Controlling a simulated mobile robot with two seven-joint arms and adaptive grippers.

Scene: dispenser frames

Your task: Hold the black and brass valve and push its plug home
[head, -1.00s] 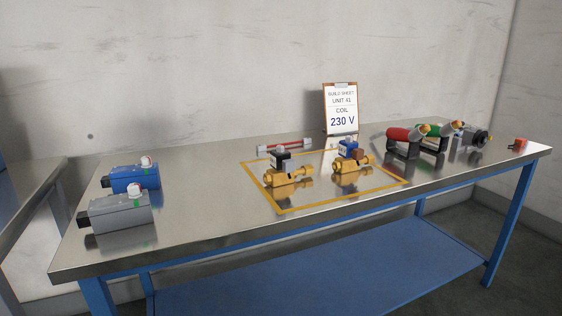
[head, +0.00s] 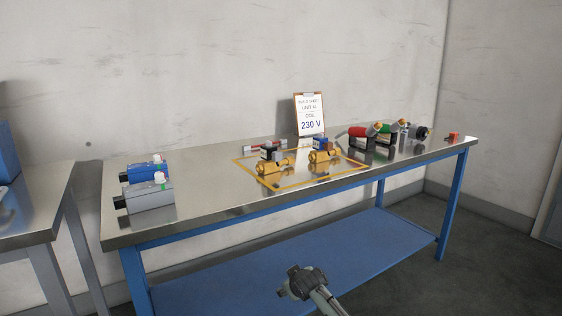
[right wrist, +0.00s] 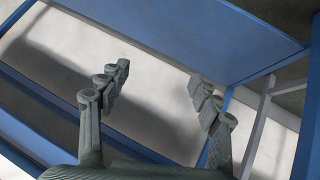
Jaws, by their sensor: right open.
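The black and brass valve (head: 272,165) stands inside the yellow outline on the steel bench in the head view. A second brass valve with a blue top (head: 322,153) stands to its right inside the same outline. The plug on the black valve is too small to make out clearly. My right gripper is open and empty in the right wrist view (right wrist: 160,95), with only the bench's blue frame and the pale wall or floor beyond it. An arm end of mine (head: 298,283) shows low in the head view, in front of the bench. My left gripper is not in view.
The steel bench (head: 205,190) also bears a blue box (head: 140,171) and a grey box (head: 150,194) at left, red (head: 360,134) and green (head: 386,128) tools and an orange item (head: 452,137) at right. A 230 V sheet (head: 310,114) stands behind.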

